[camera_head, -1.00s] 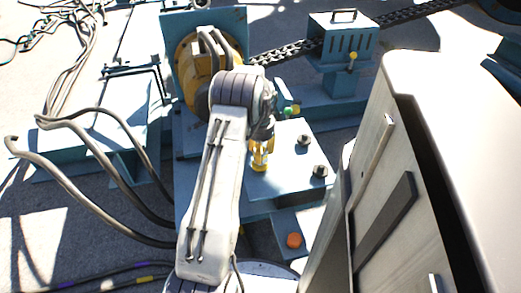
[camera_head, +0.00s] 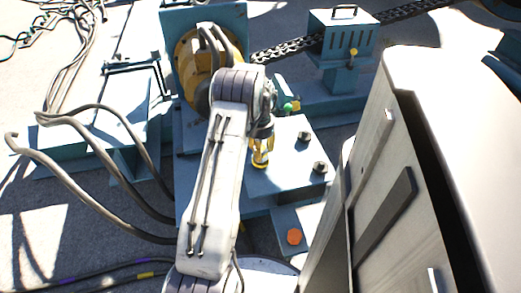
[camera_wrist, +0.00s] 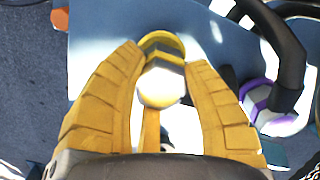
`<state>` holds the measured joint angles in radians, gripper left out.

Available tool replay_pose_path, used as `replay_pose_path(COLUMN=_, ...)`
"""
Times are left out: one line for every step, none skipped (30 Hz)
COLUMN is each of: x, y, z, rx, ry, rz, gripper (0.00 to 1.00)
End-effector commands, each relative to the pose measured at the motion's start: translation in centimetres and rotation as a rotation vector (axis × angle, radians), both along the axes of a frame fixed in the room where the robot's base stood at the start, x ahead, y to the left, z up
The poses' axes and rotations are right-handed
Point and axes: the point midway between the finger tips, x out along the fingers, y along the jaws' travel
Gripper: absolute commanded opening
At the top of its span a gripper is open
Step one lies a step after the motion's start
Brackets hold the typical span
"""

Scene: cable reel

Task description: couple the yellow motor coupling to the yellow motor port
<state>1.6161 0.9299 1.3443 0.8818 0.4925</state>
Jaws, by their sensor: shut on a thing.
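My gripper (camera_head: 261,151) hangs over the blue base plate in the head view, below my arm's wrist. In the wrist view its yellow fingers (camera_wrist: 163,62) are closed around a metal hex piece with a yellow band, which looks like the yellow motor coupling (camera_wrist: 165,47). A pale rounded end of it faces the wrist camera. A small yellow fitting (camera_head: 296,105), possibly the yellow motor port, shows beside a green one (camera_head: 288,107), to the right of my wrist. The gripper is apart from it in the picture. My arm hides part of the motor side.
A purple-banded coupling (camera_wrist: 270,100) on a black hose lies right of the fingers in the wrist view. Bolts (camera_head: 320,167) stand on the plate; an orange button (camera_head: 294,237) is in front. A grey cabinet (camera_head: 385,200) stands close on the right.

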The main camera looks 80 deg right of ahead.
Motion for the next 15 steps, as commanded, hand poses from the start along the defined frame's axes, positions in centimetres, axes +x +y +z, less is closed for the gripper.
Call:
replay_pose_path(x=0.0, y=-0.04, z=-0.04, rx=-0.001, ry=0.0, rz=0.0, gripper=0.07)
replay_pose_path(x=0.0, y=-0.04, z=-0.08, rx=-0.001, ry=0.0, rz=0.0, gripper=0.07)
replay_pose_path(x=0.0, y=-0.04, z=-0.14, rx=-0.001, ry=0.0, rz=0.0, gripper=0.07)
replay_pose_path(x=0.0, y=-0.04, z=-0.19, rx=-0.001, ry=0.0, rz=0.0, gripper=0.07)
replay_pose_path(x=0.0, y=-0.04, z=-0.24, rx=-0.001, ry=0.0, rz=0.0, gripper=0.07)
replay_pose_path(x=0.0, y=-0.04, z=-0.31, rx=-0.001, ry=0.0, rz=0.0, gripper=0.07)
replay_pose_path(x=0.0, y=-0.04, z=-0.37, rx=-0.001, ry=0.0, rz=0.0, gripper=0.07)
replay_pose_path(x=0.0, y=-0.04, z=-0.42, rx=-0.001, ry=0.0, rz=0.0, gripper=0.07)
replay_pose_path(x=0.0, y=-0.04, z=-0.49, rx=-0.001, ry=0.0, rz=0.0, gripper=0.07)
replay_pose_path(x=0.0, y=-0.04, z=-0.54, rx=-0.001, ry=0.0, rz=0.0, gripper=0.07)
replay_pose_path(x=0.0, y=-0.04, z=-0.6, rx=-0.001, ry=0.0, rz=0.0, gripper=0.07)
replay_pose_path(x=0.0, y=-0.03, z=-0.67, rx=-0.001, ry=0.0, rz=0.0, gripper=0.07)
replay_pose_path(x=0.0, y=-0.03, z=-0.72, rx=-0.001, ry=0.0, rz=0.0, gripper=0.07)
replay_pose_path(x=0.0, y=-0.03, z=-0.77, rx=-0.001, ry=0.0, rz=0.0, gripper=0.07)
replay_pose_path(x=0.0, y=-0.03, z=-0.84, rx=-0.001, ry=0.0, rz=0.0, gripper=0.07)
